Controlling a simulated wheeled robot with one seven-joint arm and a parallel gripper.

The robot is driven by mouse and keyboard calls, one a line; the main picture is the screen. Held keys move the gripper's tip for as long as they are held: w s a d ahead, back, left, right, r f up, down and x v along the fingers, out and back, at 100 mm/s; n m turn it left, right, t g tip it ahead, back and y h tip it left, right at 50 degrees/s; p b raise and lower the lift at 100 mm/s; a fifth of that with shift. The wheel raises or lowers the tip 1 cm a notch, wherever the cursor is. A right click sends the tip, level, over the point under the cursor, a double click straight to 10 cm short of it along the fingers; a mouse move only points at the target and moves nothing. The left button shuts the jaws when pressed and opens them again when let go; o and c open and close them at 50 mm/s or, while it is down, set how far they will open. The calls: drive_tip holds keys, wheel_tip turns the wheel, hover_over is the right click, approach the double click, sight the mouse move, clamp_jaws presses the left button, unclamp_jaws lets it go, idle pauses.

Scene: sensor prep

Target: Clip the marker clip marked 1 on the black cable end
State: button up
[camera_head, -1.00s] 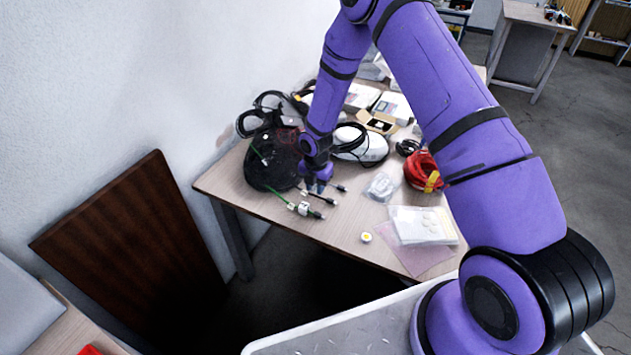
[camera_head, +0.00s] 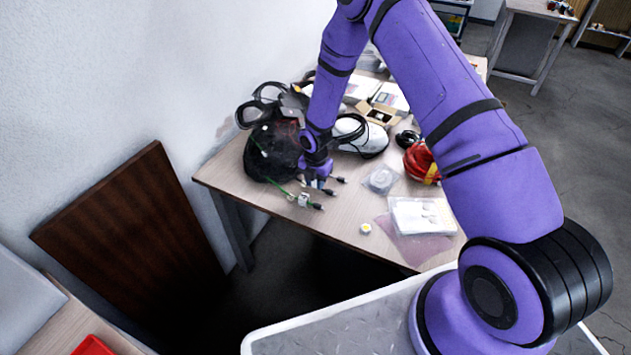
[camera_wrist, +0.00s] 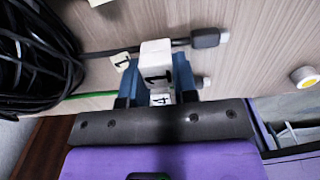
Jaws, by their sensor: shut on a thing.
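My gripper (camera_wrist: 157,82) is shut on the marker clip marked 1 (camera_wrist: 156,62), a white block between its two blue fingers. In the wrist view the clip lies over a black cable whose black end (camera_wrist: 205,38) sticks out to the right. I cannot tell whether the clip is around the cable or only over it. A white tag marked 1 (camera_wrist: 121,62) sits just left of the clip. In the head view my gripper (camera_head: 317,183) is low over the table among the cable ends, and the clip is hidden there.
A white tag marked 4 (camera_wrist: 161,98) shows below the clip, near a green cable (camera_wrist: 90,95). A black cable coil (camera_wrist: 35,60) is close on the left.

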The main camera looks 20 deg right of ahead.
drive_tip(key=shift+f, duration=0.65)
idle(1.2)
drive_tip(key=o, duration=1)
drive_tip(key=shift+c, duration=0.2)
drive_tip(key=shift+s+f, duration=0.1)
drive_tip(key=shift+d, duration=0.1)
drive_tip(key=shift+r, duration=3.1)
